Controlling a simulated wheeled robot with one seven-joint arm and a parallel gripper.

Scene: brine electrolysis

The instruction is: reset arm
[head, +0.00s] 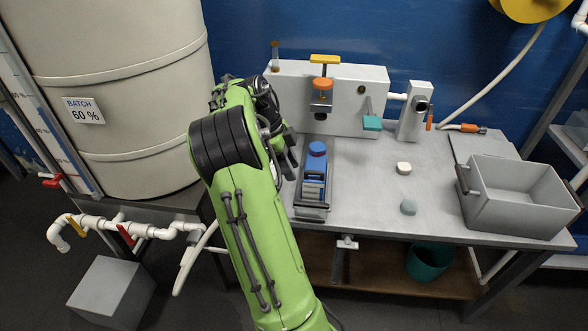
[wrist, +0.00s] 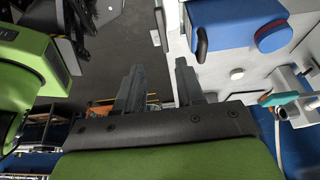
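My green arm rises through the middle of the head view and bends at a black joint beside the workbench. My gripper (wrist: 158,78) shows in the wrist view with its two dark fingers apart and nothing between them. In the head view its end is mostly hidden by my arm, left of the blue device (head: 316,165). The blue device also shows at the top right of the wrist view (wrist: 218,22), beyond the fingers and clear of them.
A grey workbench (head: 356,205) holds a white apparatus (head: 345,85), a white lump (head: 403,168), a grey lump (head: 408,207) and an open grey bin (head: 520,208). A large beige tank (head: 130,110) stands left. White piping (head: 150,232) and a grey block (head: 112,290) lie lower left.

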